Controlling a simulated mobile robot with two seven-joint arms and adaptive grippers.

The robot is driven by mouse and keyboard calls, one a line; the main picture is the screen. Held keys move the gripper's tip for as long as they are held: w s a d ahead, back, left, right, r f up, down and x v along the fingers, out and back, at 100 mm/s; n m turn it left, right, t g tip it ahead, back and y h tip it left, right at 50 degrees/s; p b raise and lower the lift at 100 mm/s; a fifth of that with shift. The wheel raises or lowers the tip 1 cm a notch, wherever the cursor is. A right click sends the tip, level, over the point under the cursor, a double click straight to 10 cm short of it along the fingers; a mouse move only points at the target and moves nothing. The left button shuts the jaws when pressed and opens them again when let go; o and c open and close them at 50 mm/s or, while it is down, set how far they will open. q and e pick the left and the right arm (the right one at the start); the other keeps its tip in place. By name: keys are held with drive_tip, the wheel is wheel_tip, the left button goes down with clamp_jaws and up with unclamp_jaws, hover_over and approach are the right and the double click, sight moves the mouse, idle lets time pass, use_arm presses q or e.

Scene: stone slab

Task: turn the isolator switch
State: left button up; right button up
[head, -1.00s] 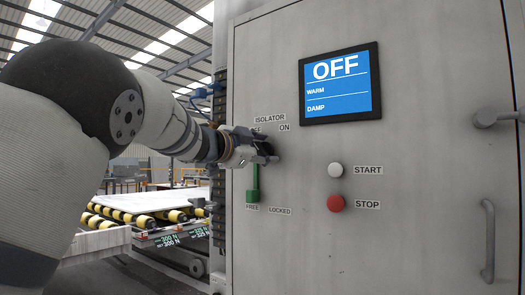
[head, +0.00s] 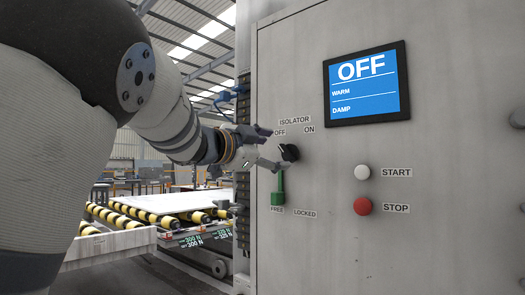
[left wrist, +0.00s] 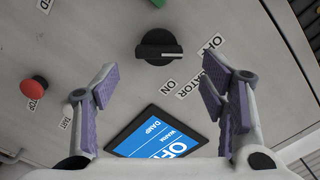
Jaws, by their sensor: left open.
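The isolator switch (head: 289,152) is a black rotary knob on the grey cabinet front, between the OFF and ON labels under the word ISOLATOR. In the left wrist view the knob (left wrist: 159,46) has a white pointer mark directed at the OFF label. My left gripper (head: 272,150) is open and empty, just left of the knob and apart from it. In the left wrist view its purple-padded fingers (left wrist: 160,78) are spread wide, with the knob ahead of the gap between them. My right gripper is not in view.
A green lever (head: 278,190) hangs close below the knob, over the FREE label. A white START button (head: 362,172) and red STOP button (head: 363,206) sit to the right. The screen (head: 367,84) reads OFF, WARM, DAMP. A roller conveyor (head: 150,212) stands left.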

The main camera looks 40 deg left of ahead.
use_arm(q)
drive_tip(key=s, duration=0.5)
drive_tip(key=shift+s+a, duration=0.15)
drive_tip(key=shift+s, duration=0.2)
